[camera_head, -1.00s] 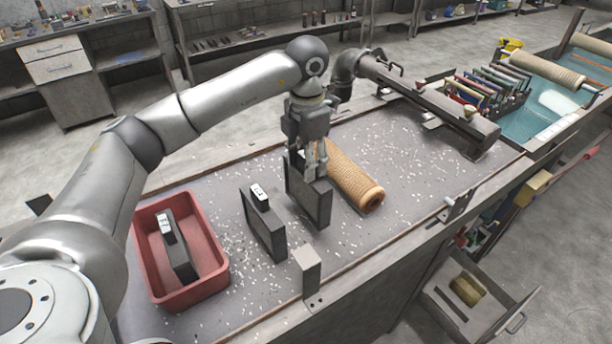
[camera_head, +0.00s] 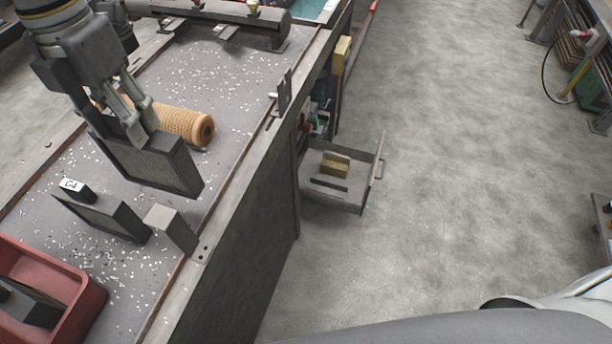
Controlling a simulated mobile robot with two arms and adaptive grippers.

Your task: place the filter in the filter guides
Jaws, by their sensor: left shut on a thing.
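My left gripper (camera_head: 138,128) points down and is shut on the top of a dark rectangular filter panel (camera_head: 160,168). The panel is upright and slightly tilted in the view; whether it touches the bench is not clear. Metal brackets stand along the bench's front edge, one near the held panel (camera_head: 172,228) and one farther off (camera_head: 283,93). I cannot tell whether these are the filter guides. My right gripper is out of view.
A tan mesh tube (camera_head: 182,124) lies just behind the held panel. A red bin (camera_head: 88,308) with a dark item inside is at lower left. An open drawer (camera_head: 345,197) sticks out from the bench.

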